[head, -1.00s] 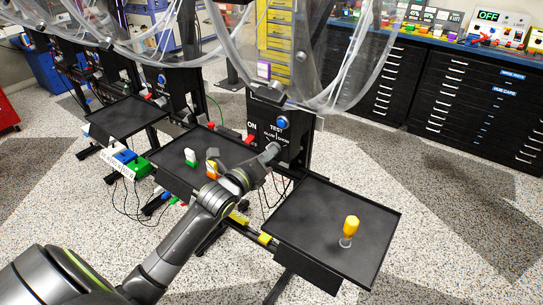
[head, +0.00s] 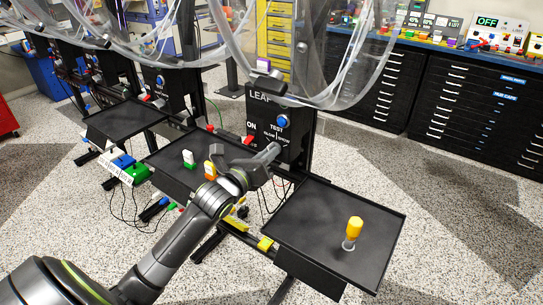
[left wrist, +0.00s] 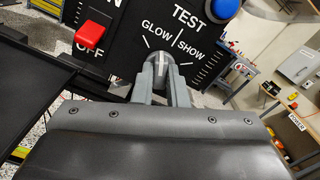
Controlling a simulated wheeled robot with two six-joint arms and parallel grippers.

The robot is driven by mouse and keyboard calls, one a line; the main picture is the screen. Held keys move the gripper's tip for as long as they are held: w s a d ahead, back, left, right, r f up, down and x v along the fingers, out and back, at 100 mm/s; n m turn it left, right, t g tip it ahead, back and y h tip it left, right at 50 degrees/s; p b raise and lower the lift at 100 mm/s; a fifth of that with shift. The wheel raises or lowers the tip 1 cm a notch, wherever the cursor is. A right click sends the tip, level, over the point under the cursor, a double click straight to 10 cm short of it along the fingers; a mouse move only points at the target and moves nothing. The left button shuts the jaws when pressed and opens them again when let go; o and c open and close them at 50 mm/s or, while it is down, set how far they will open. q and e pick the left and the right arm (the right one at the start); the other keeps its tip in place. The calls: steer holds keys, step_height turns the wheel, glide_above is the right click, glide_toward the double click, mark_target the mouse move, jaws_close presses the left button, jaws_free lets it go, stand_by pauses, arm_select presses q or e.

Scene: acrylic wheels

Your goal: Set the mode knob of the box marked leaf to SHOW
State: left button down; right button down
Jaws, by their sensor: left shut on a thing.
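The black box marked LEAF (head: 257,113) stands upright in the middle of the head view. Its front has a blue TEST button (head: 283,122) and a red switch (head: 248,140) by the word ON. My left gripper (head: 272,152) reaches the lower part of this front. In the left wrist view my left gripper (left wrist: 162,82) is shut on the grey mode knob (left wrist: 158,66), one finger on each side. GLOW is printed above the knob and SHOW to its upper right. The knob points roughly up in that view; its exact setting is hard to tell. My right gripper is not in view.
A black tray (head: 310,215) with a yellow-topped piece (head: 354,230) lies right of my arm. Another tray (head: 165,155) with small white-green and orange pieces lies left. Clear wheels (head: 350,60) hang above the box. Dark drawer cabinets (head: 470,110) stand behind right.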

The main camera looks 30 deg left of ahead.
arm_select(q)
steer(key=shift+f+m+b, duration=0.1)
steer(key=shift+m+b, duration=0.6)
steer(key=shift+m, duration=0.3)
steer(key=m+b, duration=0.3)
steer(key=m, duration=0.1)
steer(key=shift+m, duration=0.3)
steer(key=c, duration=1.3)
jaws_free()
